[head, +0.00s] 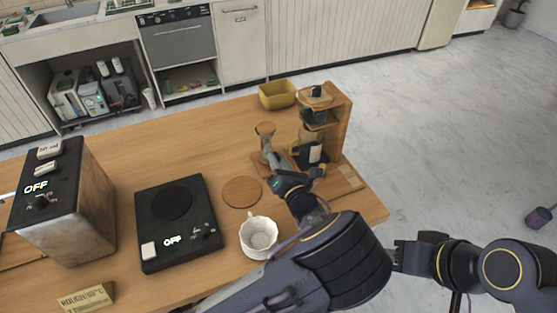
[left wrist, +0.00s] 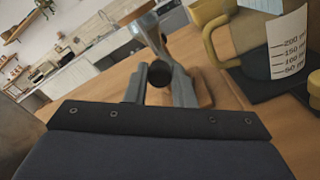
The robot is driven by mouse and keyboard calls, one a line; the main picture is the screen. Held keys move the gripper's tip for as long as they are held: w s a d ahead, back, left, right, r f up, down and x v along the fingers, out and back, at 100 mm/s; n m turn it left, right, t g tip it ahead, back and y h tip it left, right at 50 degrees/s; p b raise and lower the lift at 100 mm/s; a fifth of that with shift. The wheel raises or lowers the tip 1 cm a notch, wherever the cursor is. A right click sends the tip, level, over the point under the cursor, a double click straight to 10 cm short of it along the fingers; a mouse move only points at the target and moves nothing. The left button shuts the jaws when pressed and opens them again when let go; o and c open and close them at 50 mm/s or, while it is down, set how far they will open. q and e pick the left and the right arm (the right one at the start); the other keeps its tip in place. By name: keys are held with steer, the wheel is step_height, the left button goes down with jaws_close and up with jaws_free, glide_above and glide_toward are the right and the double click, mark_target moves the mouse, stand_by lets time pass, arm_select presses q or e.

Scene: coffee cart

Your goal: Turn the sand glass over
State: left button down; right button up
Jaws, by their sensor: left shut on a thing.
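The sand glass (head: 265,130) is a small clear glass with a wooden-toned top end, near the back right of the wooden counter. My left gripper (head: 274,160) reaches it from the front and is shut on its lower part. In the head view the glass looks roughly upright above a small wooden plate (head: 259,166); I cannot tell whether it touches it. The left wrist view shows the sand glass (left wrist: 148,28) at my left fingers (left wrist: 160,85), its lower end mostly hidden. My right arm is at the lower right; its gripper (head: 402,256) is partly hidden behind my left arm.
A wooden stand (head: 339,122) with coffee gear is close on the right; a measuring jug (left wrist: 278,45) is beside my fingers. A white cup (head: 259,238), round coaster (head: 242,192), black scale-like heater (head: 178,222) and yellow bin (head: 277,95) are around. Counter left of the glass is clear.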

stand_by(0.4)
arm_select(q)
steer(key=c, duration=1.2)
jaws_free()
steer(key=shift+c, duration=0.2)
steer(key=shift+s, duration=0.1)
steer(key=b+v, duration=0.1)
steer(key=v, duration=0.5)
steer(key=shift+s+d+b, duration=0.15)
steer(key=shift+b, duration=0.15)
steer(key=shift+s+d, duration=0.2)
steer(key=shift+s, duration=0.45)
